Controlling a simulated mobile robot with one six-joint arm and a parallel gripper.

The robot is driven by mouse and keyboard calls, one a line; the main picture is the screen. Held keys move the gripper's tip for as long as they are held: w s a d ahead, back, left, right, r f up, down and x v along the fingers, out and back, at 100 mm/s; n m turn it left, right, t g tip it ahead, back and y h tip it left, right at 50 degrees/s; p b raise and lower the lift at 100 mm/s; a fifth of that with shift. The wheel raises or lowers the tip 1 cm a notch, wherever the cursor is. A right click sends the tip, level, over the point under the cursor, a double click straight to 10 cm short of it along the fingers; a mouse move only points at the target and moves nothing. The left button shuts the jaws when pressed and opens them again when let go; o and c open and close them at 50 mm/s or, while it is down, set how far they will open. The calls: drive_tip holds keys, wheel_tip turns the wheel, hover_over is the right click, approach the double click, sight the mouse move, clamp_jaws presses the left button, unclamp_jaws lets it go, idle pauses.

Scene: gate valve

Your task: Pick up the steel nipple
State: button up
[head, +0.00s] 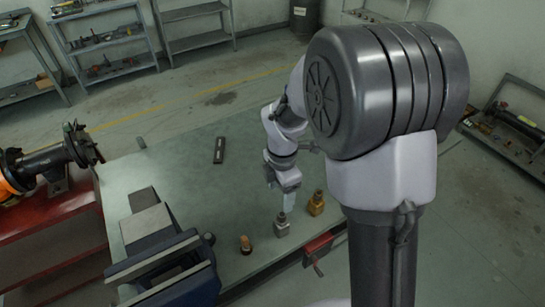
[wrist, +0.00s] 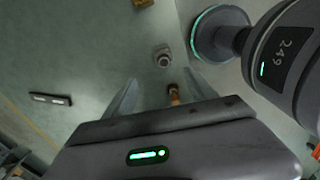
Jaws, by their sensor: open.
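The steel nipple (head: 281,226) is a small grey piece standing upright on the table, in the head view between a copper-coloured piece and a brass one. In the wrist view the steel nipple (wrist: 162,57) lies just beyond the fingertips, roughly in line with the gap between them. My gripper (head: 289,201) is above the table, close to the nipple; in the wrist view my gripper (wrist: 162,82) has its fingers spread with nothing held. The exact height of the fingertips above the nipple cannot be told.
The copper-coloured piece (head: 246,244) and the brass piece (head: 316,204) stand close on either side. A blue vise (head: 165,270) fills the table's near left. A dark flat bar (head: 219,150) lies further back. The middle of the table (head: 180,165) is clear.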

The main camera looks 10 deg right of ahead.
sight(279, 215)
drive_tip(key=f+b, duration=0.1)
drive_tip(key=f, duration=0.3)
drive_tip(key=f+b, duration=0.2)
drive_tip(key=f, duration=0.2)
drive_tip(key=s+f+b, duration=0.1)
drive_tip(key=f+b, duration=0.1)
drive_tip(key=f, duration=0.2)
drive_tip(key=shift+s+a+f, duration=0.1)
drive_tip(key=shift+a+f, duration=0.05)
drive_tip(key=shift+a, duration=0.1)
drive_tip(key=f+b, duration=0.1)
drive_tip(key=f, duration=0.1)
drive_tip(key=d+f+b, duration=0.1)
drive_tip(key=f+b, duration=0.1)
drive_tip(key=f, duration=0.1)
drive_tip(key=shift+f, duration=0.15)
drive_tip(key=shift+r, duration=0.2)
clamp_jaws()
